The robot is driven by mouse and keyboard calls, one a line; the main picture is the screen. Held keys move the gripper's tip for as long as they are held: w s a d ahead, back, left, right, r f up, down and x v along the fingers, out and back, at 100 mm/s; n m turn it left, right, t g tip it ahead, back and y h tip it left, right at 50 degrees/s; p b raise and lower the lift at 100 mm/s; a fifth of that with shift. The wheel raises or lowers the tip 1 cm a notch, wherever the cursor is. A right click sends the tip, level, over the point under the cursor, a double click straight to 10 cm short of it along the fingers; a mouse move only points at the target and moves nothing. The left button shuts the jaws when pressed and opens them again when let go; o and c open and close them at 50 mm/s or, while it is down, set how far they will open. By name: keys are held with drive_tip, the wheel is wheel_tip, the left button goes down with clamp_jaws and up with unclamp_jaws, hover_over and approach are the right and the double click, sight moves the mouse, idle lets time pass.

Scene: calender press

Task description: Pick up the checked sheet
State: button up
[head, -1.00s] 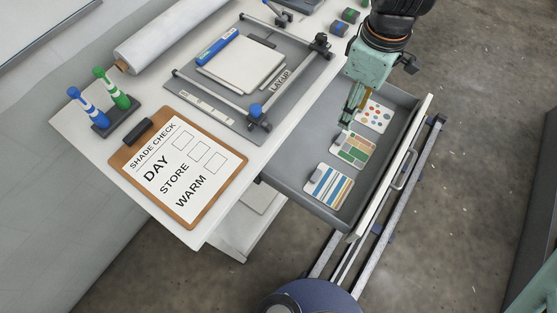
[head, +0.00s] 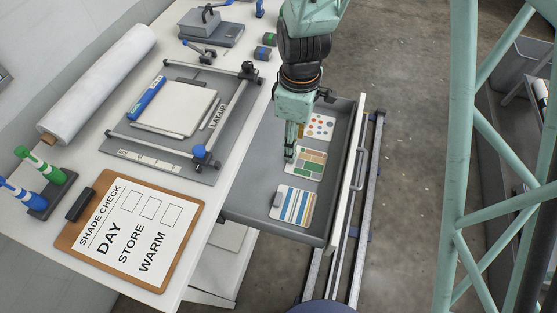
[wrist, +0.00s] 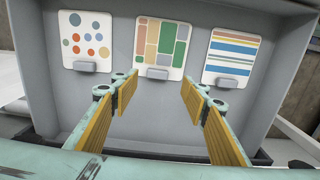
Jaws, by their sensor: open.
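The checked sheet (head: 310,162), a white card with green, orange and tan blocks, lies in the open drawer (head: 240,203) between two other cards. In the wrist view the checked sheet (wrist: 166,38) is in the middle, with a small grey tab (wrist: 153,73) at its near edge. My gripper (head: 290,154) is over the drawer at the left edge of the sheet, hiding part of it. In the wrist view my gripper (wrist: 158,88) is open and empty, its yellow-padded fingers pointing toward the tab side. I see no contact with the sheet.
A dotted card (head: 321,127) and a striped card (head: 293,206) flank the checked sheet. The drawer walls surround all three. The worktable holds a lay-up frame (head: 185,165), a clipboard (head: 130,232) and a white roll (head: 98,85). A green metal frame (head: 462,150) stands at right.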

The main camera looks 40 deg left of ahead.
sight(307, 161)
drive_tip(key=shift+f, duration=0.75)
drive_tip(key=shift+f, duration=0.1)
drive_tip(key=shift+w+f+b, duration=0.15)
drive_tip(key=shift+f+b, duration=0.3)
drive_tip(key=shift+f, duration=0.85)
drive_tip(key=shift+w+f+b, duration=0.1)
drive_tip(key=shift+f+b, duration=0.3)
drive_tip(key=shift+f, duration=0.85)
drive_tip(key=c, duration=0.8)
